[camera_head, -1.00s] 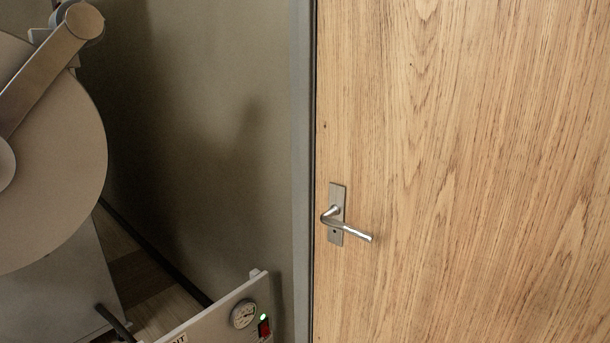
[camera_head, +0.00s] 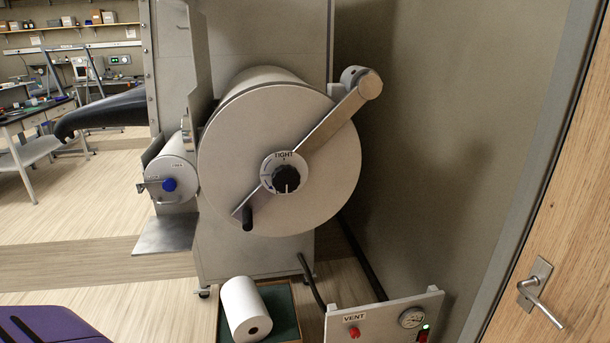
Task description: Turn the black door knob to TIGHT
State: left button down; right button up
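The black door knob (camera_head: 286,179) sits at the centre of the large round grey door (camera_head: 225,170) of the glove box's side chamber. A pale dial ring around it carries the word TIGHT (camera_head: 284,155) above the knob. A diagonal metal bar (camera_head: 325,128) crosses the door behind the dial, with a hinge cylinder at its upper right and a black handle (camera_head: 247,218) at its lower left. The knob's pointer setting is too small to read surely. Neither of my grippers shows.
A smaller chamber with a blue knob (camera_head: 169,184) is to the left, above a metal shelf (camera_head: 165,235). A white roll (camera_head: 244,308) lies on a green-topped box below. A panel marked VENT (camera_head: 354,317) with a gauge stands lower right. A wooden door (camera_head: 560,250) is far right.

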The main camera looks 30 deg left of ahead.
aim_at(286, 178)
jog(key=u, duration=1.15)
